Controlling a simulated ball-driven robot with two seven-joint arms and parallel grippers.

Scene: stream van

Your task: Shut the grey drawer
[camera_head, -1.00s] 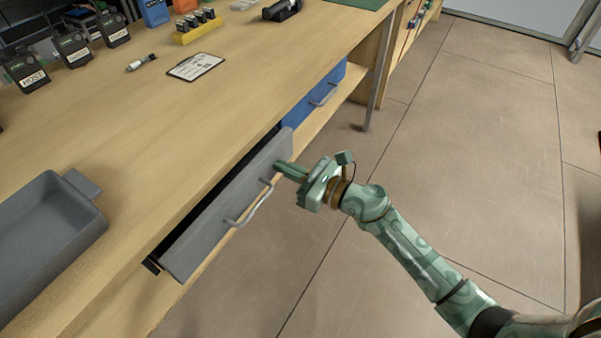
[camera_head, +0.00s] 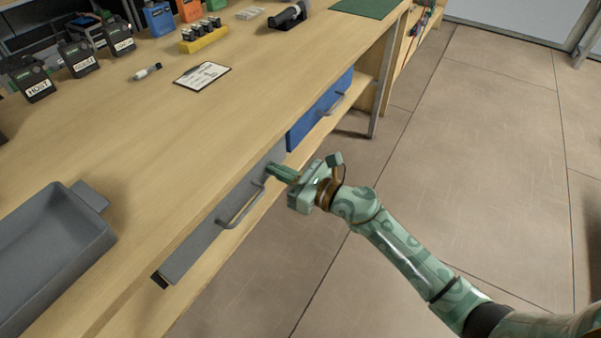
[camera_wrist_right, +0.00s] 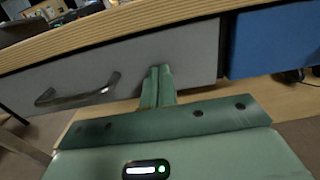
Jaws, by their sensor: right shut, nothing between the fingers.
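The grey drawer (camera_head: 212,240) is under the wooden bench top, its front close in beneath the bench edge, with no dark gap showing above it in the head view. Its bar handle (camera_head: 243,207) is on the front. My right gripper (camera_head: 272,170) is shut, fingertips against the drawer front near its right end, beside the handle. In the right wrist view the shut fingers (camera_wrist_right: 157,72) meet the grey front (camera_wrist_right: 190,55), with the handle (camera_wrist_right: 78,97) to their left. My left gripper is not in view.
A blue drawer (camera_head: 318,112) with its own handle sits right of the grey one. A grey tray (camera_head: 95,245) stands on the bench top (camera_head: 200,130) at the left. A clipboard (camera_head: 202,75), a marker and labelled dark boxes lie further back. Floor at the right is clear.

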